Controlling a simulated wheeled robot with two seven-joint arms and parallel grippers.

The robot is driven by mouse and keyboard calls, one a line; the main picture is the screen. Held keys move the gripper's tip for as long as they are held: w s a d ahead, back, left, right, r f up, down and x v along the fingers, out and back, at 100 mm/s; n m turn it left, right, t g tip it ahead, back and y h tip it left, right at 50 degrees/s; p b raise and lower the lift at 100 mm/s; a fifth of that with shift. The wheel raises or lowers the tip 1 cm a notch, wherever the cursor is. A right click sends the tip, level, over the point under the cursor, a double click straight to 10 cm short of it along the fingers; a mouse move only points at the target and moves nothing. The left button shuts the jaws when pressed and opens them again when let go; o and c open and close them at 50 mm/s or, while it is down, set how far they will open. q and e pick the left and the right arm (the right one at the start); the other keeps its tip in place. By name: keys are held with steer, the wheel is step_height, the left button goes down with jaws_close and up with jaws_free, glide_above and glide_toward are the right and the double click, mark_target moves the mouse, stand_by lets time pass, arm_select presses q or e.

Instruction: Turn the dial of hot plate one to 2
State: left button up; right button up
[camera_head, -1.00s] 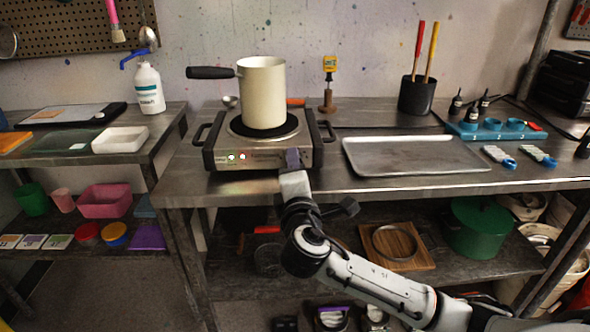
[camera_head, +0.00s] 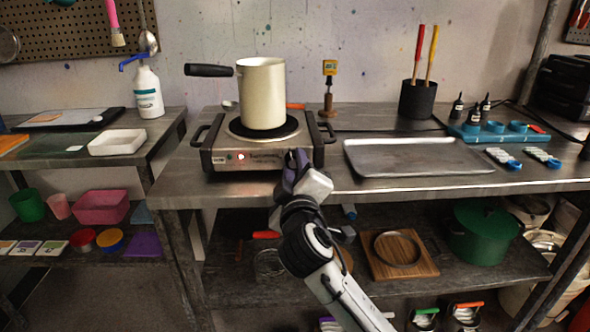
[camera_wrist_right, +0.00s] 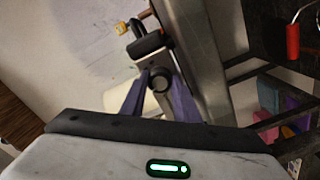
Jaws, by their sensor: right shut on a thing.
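The hot plate (camera_head: 262,158) is a steel unit with a black plate and dark side handles, standing on the steel bench. A cream pot (camera_head: 262,95) with a black handle stands on it. My right gripper (camera_head: 296,160) is at the right end of its front panel, where the dial is. In the wrist view its purple fingers (camera_wrist_right: 160,90) are on either side of the round dark dial (camera_wrist_right: 160,79) and shut on it. The dial is hidden in the head view, and its setting cannot be read. A red light shows on the panel. My left gripper is not in view.
A metal tray (camera_head: 417,158) lies to the right of the hot plate. A blue rack (camera_head: 497,132) with small bottles and a black holder (camera_head: 417,98) stand farther right. The lower shelf holds a green pot (camera_head: 482,232) and a wooden board (camera_head: 402,254).

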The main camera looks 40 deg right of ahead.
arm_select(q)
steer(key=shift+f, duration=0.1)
arm_select(e)
steer(key=shift+f+m, duration=0.1)
steer(key=shift+m, duration=0.3)
steer(key=o, duration=0.8)
steer(key=shift+c, duration=0.2)
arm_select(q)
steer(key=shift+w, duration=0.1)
arm_select(e)
steer(key=v, duration=1)
steer(key=shift+s, duration=0.15)
steer(key=shift+a, duration=0.1)
